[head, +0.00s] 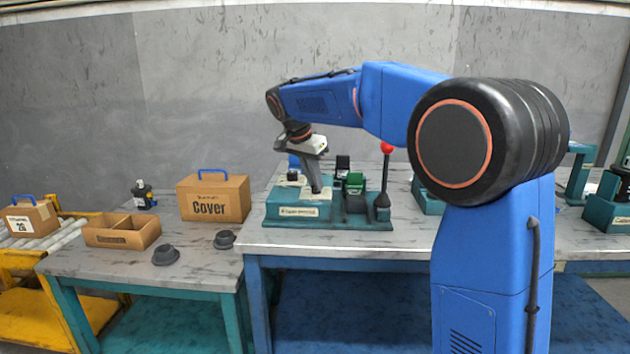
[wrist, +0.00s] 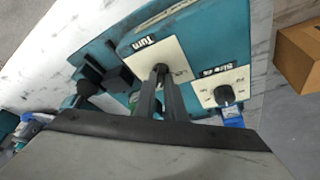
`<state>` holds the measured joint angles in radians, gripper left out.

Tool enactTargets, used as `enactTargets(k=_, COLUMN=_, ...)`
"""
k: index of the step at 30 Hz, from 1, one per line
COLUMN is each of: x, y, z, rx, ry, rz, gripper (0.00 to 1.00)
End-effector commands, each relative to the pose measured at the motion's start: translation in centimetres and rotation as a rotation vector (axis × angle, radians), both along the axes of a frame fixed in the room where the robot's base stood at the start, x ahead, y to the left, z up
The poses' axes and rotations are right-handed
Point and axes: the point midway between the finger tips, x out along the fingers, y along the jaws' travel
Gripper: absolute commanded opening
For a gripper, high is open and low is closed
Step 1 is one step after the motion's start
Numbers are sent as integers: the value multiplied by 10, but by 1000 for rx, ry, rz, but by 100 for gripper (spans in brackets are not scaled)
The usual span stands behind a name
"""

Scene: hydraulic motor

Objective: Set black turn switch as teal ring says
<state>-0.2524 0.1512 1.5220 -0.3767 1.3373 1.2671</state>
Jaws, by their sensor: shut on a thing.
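The teal control box (head: 272,214) stands on the middle table. My gripper (head: 316,188) points down onto its top. In the wrist view my gripper (wrist: 160,72) has its two dark fingers close together at the black turn switch (wrist: 161,67), on a pale plate beside the label "Turn" (wrist: 144,42). The fingers are shut on this switch and hide most of it. Its pointer direction cannot be made out. I cannot make out a teal ring around it. A second black knob (wrist: 223,95) sits on another pale plate beside it, apart from the fingers.
A green rocker (head: 355,183), a black upright part (head: 342,164) and a red-ball lever (head: 387,148) stand right of my gripper. A cardboard "Cover" box (head: 212,198), an open divided box (head: 122,231) and dark round parts (head: 165,255) are on the left table.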

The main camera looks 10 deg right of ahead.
Motion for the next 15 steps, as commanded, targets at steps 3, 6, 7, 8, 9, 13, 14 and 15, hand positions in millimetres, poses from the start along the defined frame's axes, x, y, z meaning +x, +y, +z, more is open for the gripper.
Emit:
enactTargets(k=3, x=1, y=1, z=0, rx=-1, ry=1, rz=-63, gripper=0)
enactTargets(k=6, x=1, y=1, z=0, rx=1, ry=0, rz=-104, gripper=0)
enactTargets(k=7, x=1, y=1, z=0, rx=1, ry=0, rz=-113, gripper=0)
enactTargets(k=8, x=1, y=1, z=0, rx=1, ry=1, rz=-122, gripper=0)
enactTargets(k=9, x=1, y=1, z=0, rx=1, ry=1, rz=-133, gripper=0)
enactTargets(k=13, x=1, y=1, z=0, rx=1, ry=0, rz=-156, gripper=0)
enactTargets(k=14, x=1, y=1, z=0, rx=1, ry=0, rz=-159, gripper=0)
enactTargets(k=15, x=1, y=1, z=0, rx=1, ry=0, rz=-161, gripper=0)
